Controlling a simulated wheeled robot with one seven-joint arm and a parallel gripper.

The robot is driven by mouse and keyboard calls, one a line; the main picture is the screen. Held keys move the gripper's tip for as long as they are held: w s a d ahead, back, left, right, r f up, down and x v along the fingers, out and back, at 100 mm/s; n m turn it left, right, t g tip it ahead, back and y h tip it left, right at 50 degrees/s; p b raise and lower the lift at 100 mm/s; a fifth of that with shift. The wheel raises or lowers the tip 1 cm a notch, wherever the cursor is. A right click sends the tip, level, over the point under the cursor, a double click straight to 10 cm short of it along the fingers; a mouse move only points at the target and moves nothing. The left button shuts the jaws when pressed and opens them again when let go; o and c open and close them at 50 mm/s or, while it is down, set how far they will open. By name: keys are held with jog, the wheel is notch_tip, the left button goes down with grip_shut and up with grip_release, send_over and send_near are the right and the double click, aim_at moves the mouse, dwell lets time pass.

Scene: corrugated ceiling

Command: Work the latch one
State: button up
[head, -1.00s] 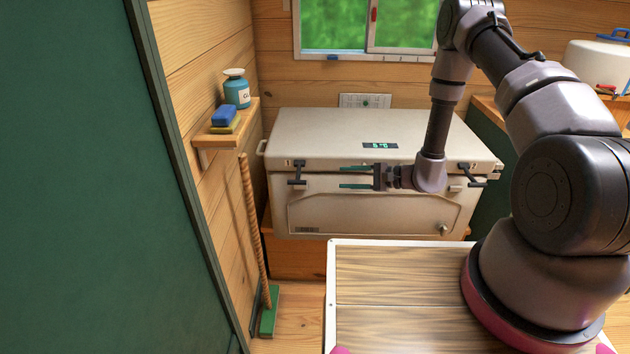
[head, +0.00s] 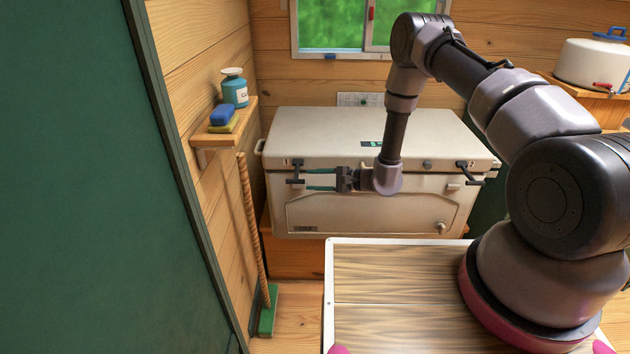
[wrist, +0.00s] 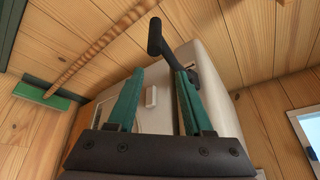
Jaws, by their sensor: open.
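A cream cool box (head: 400,215) has a dark T-shaped latch (head: 296,174) at the left of its front, with a small mark beside it that looks like a 1. A similar dark latch (head: 470,174) sits at the right. My gripper (head: 308,180) is open and empty, its green fingers pointing left, with the tips close to the left latch. In the wrist view my gripper (wrist: 149,72) has the left latch's black handle (wrist: 156,38) just beyond the tips, nearer the right finger. Whether they touch I cannot tell.
A broom (head: 252,220) leans at the left below a shelf (head: 226,134) with a bottle (head: 235,88) and sponges. A green panel (head: 80,180) fills the far left. A white pot (head: 590,65) stands at the right.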

grip_shut()
jog(key=shift+a, duration=0.2)
dwell(1.1)
grip_release()
jog(key=w+d+f+v, duration=0.1)
jog(key=w+v, duration=0.1)
jog(key=v, duration=1.5)
jog(key=shift+d+f+m+t, duration=0.3)
jog(key=shift+d+t, duration=0.1)
jog(key=shift+d, duration=0.1)
